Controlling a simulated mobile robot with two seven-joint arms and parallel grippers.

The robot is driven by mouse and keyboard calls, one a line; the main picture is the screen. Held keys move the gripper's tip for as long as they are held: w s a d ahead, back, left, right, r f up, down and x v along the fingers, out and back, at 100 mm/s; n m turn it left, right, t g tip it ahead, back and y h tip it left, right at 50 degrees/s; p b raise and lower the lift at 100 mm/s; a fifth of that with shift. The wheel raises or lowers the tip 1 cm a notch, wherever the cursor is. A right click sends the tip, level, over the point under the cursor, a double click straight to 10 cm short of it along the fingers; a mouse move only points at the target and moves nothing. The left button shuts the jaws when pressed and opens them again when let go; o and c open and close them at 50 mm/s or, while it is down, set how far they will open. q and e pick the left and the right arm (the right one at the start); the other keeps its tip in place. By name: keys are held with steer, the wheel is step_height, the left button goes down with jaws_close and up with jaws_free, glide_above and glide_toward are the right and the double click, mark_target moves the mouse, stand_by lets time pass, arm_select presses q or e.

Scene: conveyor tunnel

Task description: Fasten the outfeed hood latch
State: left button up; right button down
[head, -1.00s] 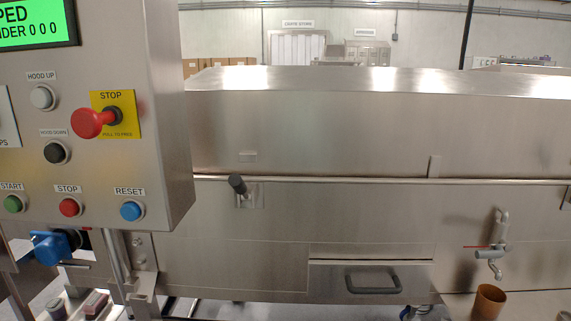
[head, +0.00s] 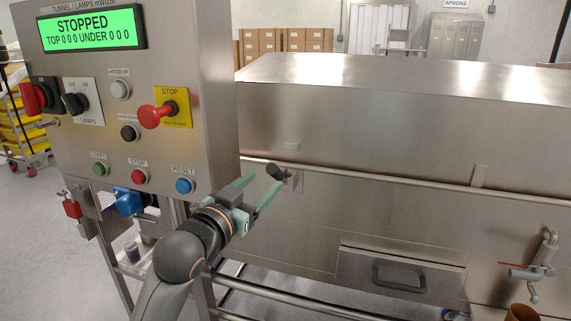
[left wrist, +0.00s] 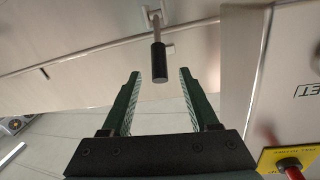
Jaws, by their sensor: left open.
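The outfeed hood latch shows as a short lever with a black grip (head: 276,172) on the front of the steel hood, by the long rail. In the left wrist view its black grip (left wrist: 159,62) hangs from a metal arm, lined up between my fingertips. My left gripper (head: 265,183) has green fingers and is open. Its tips are close to the grip; I cannot tell whether the grip is between them in depth, and the fingers are not closed on it. The steel hood (head: 380,115) looks lowered. My right gripper is not in view.
The control panel (head: 215,90) stands just left of my left gripper, with a red stop knob (head: 156,114) sticking out. Its screen reads STOPPED. A steel rail (head: 400,190) runs along the hood. A drawer handle (head: 398,279) and a tap (head: 540,262) are to the right.

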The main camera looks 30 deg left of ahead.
mark_target(279, 176)
arm_select(q)
steer(key=w, duration=0.3)
steer(key=w+p, duration=0.1)
steer(key=w, duration=0.2)
steer(key=w+a, duration=0.1)
steer(key=w, duration=0.2)
steer(key=shift+w, duration=0.4)
jaws_close()
stand_by(1.0)
